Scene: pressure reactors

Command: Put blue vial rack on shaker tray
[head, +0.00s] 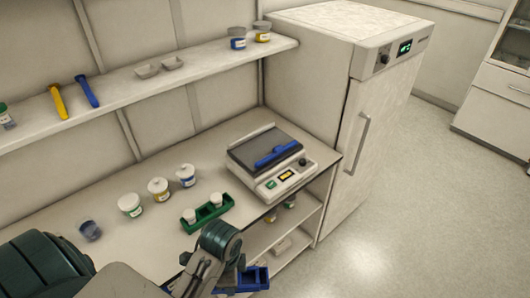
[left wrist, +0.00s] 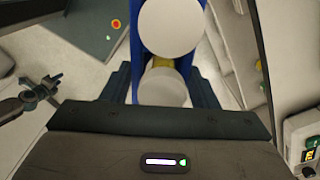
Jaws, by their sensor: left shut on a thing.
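The blue vial rack (head: 256,278) is in my left gripper (head: 226,276), low in front of the bench's front edge in the head view. In the left wrist view the rack's blue wall (left wrist: 137,25) stands between the fingers, which are shut on it; two white round caps show in it, and a bit of yellow between them. The shaker (head: 268,162) stands on the bench, up and to the right of the gripper. Its dark tray (head: 252,148) has a blue bar (head: 278,154) across it. A dark arm part, maybe my right gripper (left wrist: 42,92), shows at left in the wrist view; its jaws are unclear.
A green rack (head: 208,214) with white-capped vials stands on the bench left of the shaker. Several jars (head: 158,190) stand behind it. A white cabinet (head: 345,150) is just right of the shaker. An open shelf (head: 285,235) lies under the bench top.

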